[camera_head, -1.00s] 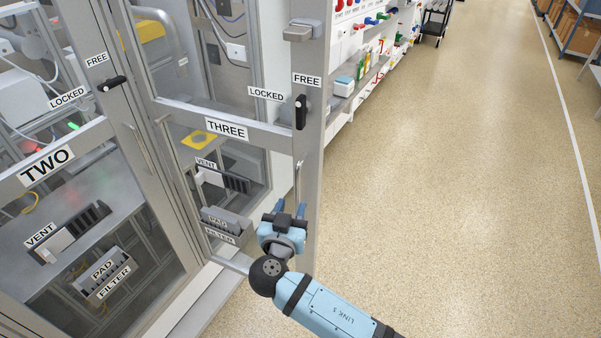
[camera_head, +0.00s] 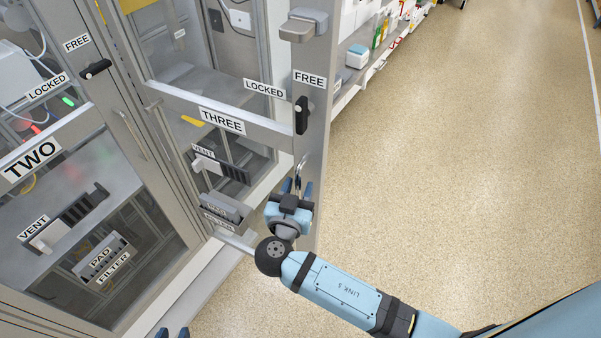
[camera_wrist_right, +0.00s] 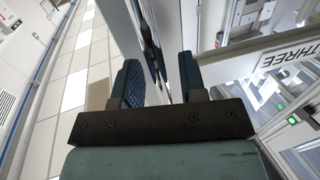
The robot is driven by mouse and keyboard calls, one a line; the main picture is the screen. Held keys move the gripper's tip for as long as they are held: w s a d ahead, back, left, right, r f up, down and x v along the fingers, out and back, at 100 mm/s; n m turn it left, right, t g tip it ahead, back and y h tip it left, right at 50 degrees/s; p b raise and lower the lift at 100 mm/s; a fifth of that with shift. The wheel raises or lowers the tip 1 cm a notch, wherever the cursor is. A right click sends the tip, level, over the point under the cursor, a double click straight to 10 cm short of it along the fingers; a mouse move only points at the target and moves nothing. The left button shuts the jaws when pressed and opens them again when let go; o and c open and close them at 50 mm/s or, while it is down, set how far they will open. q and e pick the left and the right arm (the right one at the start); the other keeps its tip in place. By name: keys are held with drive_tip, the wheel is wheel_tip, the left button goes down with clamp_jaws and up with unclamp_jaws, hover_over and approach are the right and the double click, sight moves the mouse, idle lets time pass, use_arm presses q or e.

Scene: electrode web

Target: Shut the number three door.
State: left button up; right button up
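The number three door (camera_head: 260,128) is a grey framed, see-through door labelled THREE, standing open and swung out toward the aisle. Its black knob (camera_head: 302,115) stands upright below the FREE label. My right gripper (camera_head: 297,187) is low at the door's free-side upright, by the slim pull handle (camera_head: 301,170). In the right wrist view its fingers (camera_wrist_right: 160,80) are apart, with a thin upright part between them; contact cannot be told. The fingertips of my left gripper (camera_head: 172,333) show apart and empty at the bottom edge, well away from the door.
Door two (camera_head: 90,150) stands to the left, with its own knob (camera_head: 96,69). A metal latch block (camera_head: 304,25) sticks out at the top of door three's upright. Shelves with bottles stand behind. The speckled floor (camera_head: 460,150) to the right is clear.

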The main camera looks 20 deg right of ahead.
drive_tip(key=shift+w+d, duration=0.1)
drive_tip(key=shift+w, duration=0.05)
drive_tip(key=shift+c, duration=0.4)
clamp_jaws()
